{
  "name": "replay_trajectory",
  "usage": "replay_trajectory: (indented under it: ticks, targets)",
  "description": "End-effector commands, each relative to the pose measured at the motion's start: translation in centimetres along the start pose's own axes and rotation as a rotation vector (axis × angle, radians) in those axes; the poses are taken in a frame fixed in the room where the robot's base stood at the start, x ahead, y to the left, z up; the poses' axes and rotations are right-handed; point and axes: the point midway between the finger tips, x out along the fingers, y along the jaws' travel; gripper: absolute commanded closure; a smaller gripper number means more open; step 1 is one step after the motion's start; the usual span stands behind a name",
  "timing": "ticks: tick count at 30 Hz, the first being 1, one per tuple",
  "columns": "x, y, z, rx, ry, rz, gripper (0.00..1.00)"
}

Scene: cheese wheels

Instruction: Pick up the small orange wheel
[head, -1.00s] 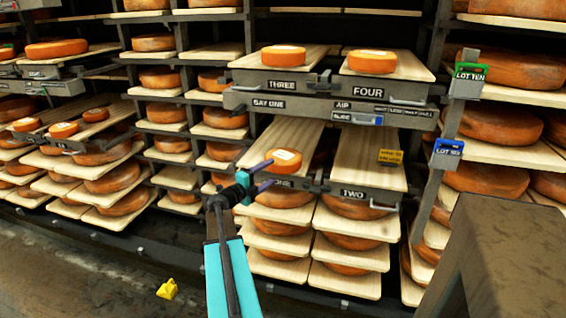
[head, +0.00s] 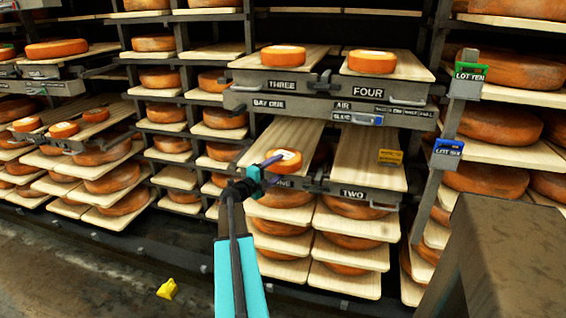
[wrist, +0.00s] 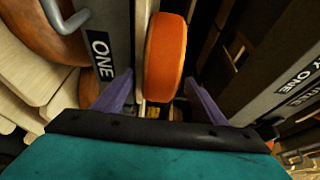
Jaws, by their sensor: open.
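A small orange wheel (head: 287,160) with a pale label on top sits near the front of the wooden board (head: 283,137) marked ONE. My gripper (head: 280,168) is open at the front of that board, its purple fingers pointing at the wheel. In the wrist view the wheel (wrist: 166,58) lies ahead, between the lines of the two open fingers (wrist: 158,84). One finger is on each side, and I see no clear contact. In the head view a finger partly overlaps the wheel.
Above are small wheels on THREE (head: 283,56) and FOUR (head: 372,63). Metal shelf fronts (head: 350,104) hang above the board. A yellow object (head: 167,289) lies on the floor.

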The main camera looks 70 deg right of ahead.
Motion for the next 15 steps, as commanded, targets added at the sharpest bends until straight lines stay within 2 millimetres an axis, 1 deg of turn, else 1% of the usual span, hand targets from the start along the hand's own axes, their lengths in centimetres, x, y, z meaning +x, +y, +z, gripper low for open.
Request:
replay_trajectory:
  ticks: [3,5,12,15]
  targets:
    - [0.08,-0.05,-0.02,0.000,0.001,-0.001,0.35]
    - [0.08,-0.06,-0.01,0.000,0.001,-0.001,0.45]
    - [0.04,-0.09,0.00,0.000,0.000,-0.002,0.85]
    - [0.03,-0.08,0.01,0.000,0.000,-0.001,1.00]
